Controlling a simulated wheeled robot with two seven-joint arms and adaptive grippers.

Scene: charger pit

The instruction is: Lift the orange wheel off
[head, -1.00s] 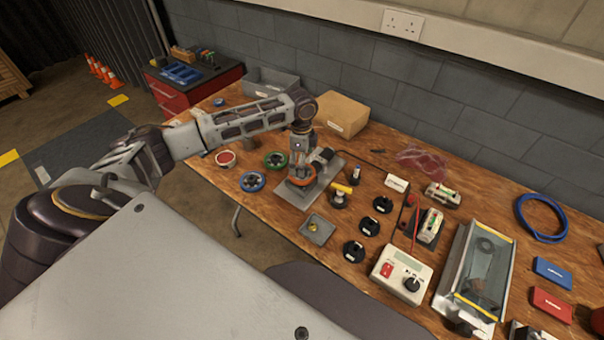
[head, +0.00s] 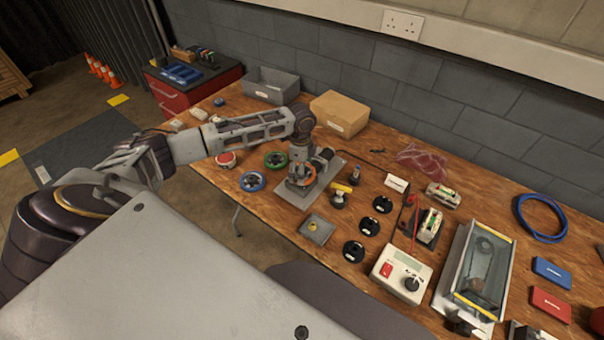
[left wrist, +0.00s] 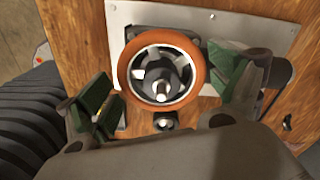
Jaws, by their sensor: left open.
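The orange wheel (left wrist: 198,68) sits around a metal spindle on a grey plate (left wrist: 230,24). It has a pale spoked hub, and the spindle tip shows at its centre. In the head view the wheel (head: 309,176) is partly hidden by my left gripper (head: 301,173). In the left wrist view my left gripper (left wrist: 168,96) is open, with one green-padded finger at each side of the wheel. The right finger is close to the rim and the left finger stands apart from it. I cannot tell whether either touches. My right gripper is not in view.
A blue-rimmed wheel (head: 252,182) and a green-rimmed wheel (head: 276,160) lie left of the plate. A small grey tray (head: 318,229) with a brass-coloured part is in front. Black knobs (head: 369,226) lie to the right. A cardboard box (head: 340,113) stands behind.

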